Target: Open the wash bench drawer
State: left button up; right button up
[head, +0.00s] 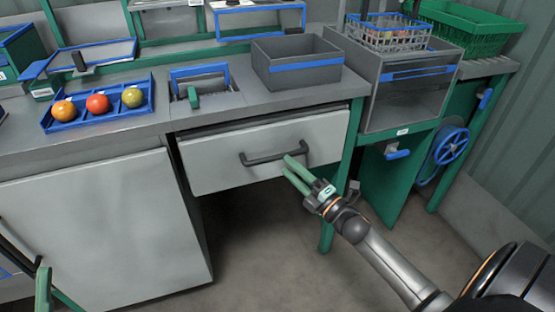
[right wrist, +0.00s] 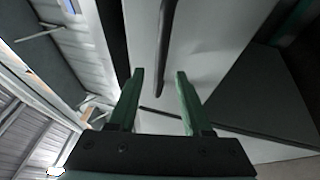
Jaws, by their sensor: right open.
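The wash bench drawer (head: 220,165) has a pale grey front under the worktop and looks closed. Its black bar handle (head: 262,158) runs across the front. It also shows in the right wrist view as a dark bar (right wrist: 166,45). My right gripper (head: 287,164) has green fingers and is at the right part of the handle. Its upper finger overlaps the handle in the head view. In the right wrist view the open gripper (right wrist: 159,72) has the bar's end between its fingers in the picture. I cannot tell whether they touch it. My left gripper is not clearly visible.
A green leg (head: 327,236) and a blue handwheel (head: 452,146) are right of the drawer. Below the drawer is open space.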

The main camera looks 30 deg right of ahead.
aim_at(278, 157)
jog(key=shift+b+x, duration=0.35)
jog(key=shift+x, duration=2.35)
pick_arm(q)
jog(key=s+r+m+h, duration=0.3)
jog(key=h, duration=0.1)
jog(key=shift+s+d+r, duration=0.1)
jog(key=shift+d+r, duration=0.15)
jog(key=shift+r, duration=0.05)
pick_arm(e)
grip_shut()
